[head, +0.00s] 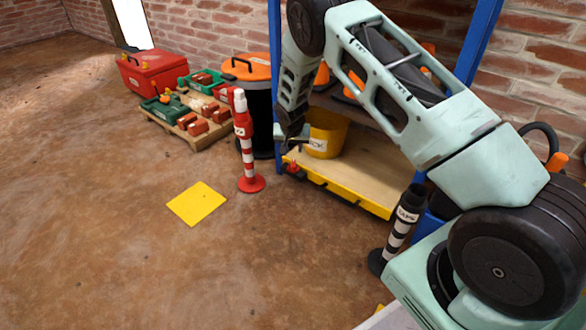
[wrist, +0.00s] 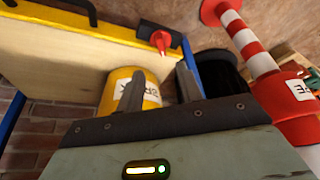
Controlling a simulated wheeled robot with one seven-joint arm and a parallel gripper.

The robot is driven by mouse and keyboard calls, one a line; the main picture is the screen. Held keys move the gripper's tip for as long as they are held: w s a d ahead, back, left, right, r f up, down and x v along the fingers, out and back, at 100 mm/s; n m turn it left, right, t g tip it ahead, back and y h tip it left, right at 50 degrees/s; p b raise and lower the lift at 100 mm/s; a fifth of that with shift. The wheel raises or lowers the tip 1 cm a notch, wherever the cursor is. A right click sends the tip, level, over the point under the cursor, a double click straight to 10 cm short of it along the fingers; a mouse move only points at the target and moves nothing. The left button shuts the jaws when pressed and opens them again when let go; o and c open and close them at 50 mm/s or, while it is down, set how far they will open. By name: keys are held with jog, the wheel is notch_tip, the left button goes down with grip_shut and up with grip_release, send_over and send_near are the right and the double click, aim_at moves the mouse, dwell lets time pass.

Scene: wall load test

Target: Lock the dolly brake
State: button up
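A low wooden dolly (head: 365,176) with a yellow front edge stands between blue posts. A small red brake lever (head: 292,168) sits at its front left corner; in the wrist view the lever (wrist: 160,41) rises from a dark mount at the dolly's edge. A yellow bucket (head: 326,133) with a partly hidden white label stands on the dolly. My gripper (head: 291,140) is above the lever, beside the bucket. In the wrist view my gripper (wrist: 160,72) has its two fingers apart with nothing held between them. The lever is beyond the fingertips, not touched.
A red-and-white post (head: 248,150) and a black bin with orange lid (head: 252,70) stand left of my gripper. A black-and-white post (head: 399,230) stands at the dolly's right. A yellow floor sheet (head: 197,203) lies left, with clear floor around. A pallet (head: 200,135) carries bricks.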

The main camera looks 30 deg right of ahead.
aim_at(293, 166)
jog(key=b+x, duration=0.7)
jog(key=x, duration=0.6)
jog(key=shift+w+f, duration=0.1)
jog(key=shift+f, duration=0.2)
grip_shut()
